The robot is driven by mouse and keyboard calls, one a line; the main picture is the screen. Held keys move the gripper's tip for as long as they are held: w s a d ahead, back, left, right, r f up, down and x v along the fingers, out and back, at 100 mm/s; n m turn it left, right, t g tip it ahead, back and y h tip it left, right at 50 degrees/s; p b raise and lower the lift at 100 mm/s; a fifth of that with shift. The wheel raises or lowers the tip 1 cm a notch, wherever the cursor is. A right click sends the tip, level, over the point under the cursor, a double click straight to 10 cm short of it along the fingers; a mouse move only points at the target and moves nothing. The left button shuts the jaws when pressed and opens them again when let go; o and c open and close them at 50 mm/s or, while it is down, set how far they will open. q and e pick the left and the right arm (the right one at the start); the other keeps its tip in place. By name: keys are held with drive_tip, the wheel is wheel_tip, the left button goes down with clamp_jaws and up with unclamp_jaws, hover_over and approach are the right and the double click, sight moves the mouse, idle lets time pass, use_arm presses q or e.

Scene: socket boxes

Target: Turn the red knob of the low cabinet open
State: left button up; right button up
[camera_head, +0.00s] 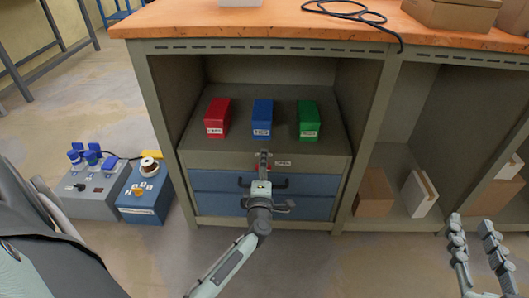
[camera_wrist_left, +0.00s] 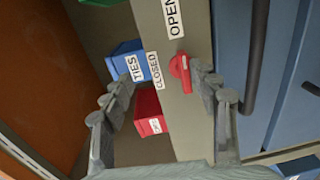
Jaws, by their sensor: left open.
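The red knob (camera_wrist_left: 181,72) sits on the grey front strip of the low cabinet (camera_head: 228,160). In the left wrist view it is beside the white labels CLOSED (camera_wrist_left: 156,70) and OPEN (camera_wrist_left: 173,18). My left gripper (camera_head: 263,154) is in front of the strip and largely hides the knob in the head view. Its fingers are apart in the left wrist view (camera_wrist_left: 168,82), with the knob between them, close to the right-hand finger. I cannot tell whether they touch. My right gripper (camera_head: 471,220) is open and empty at the lower right.
Red (camera_head: 217,118), blue (camera_head: 262,117) and green (camera_head: 308,119) boxes stand on the shelf above the strip. Blue drawers (camera_head: 220,181) with dark handles lie below. Brown (camera_head: 374,191) and white (camera_head: 419,193) boxes are to the right; socket boxes (camera_head: 95,192) stand on the floor left.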

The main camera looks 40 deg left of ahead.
use_arm(q)
drive_tip(key=o, duration=0.6)
drive_tip(key=shift+y, duration=0.3)
drive_tip(key=r, duration=0.7)
drive_tip(key=shift+w+a+r, duration=0.15)
drive_tip(key=shift+w+r, duration=0.15)
drive_tip(key=shift+r, duration=0.05)
drive_tip(key=shift+s+r, duration=0.1)
drive_tip(key=c, duration=0.8)
drive_tip(key=shift+o, duration=0.2)
drive_tip(key=shift+f, duration=0.35)
use_arm(e)
drive_tip(key=shift+s+d+r, duration=0.1)
drive_tip(key=shift+s+r, duration=0.05)
drive_tip(key=shift+r, duration=0.1)
use_arm(q)
drive_tip(key=shift+f, duration=0.1)
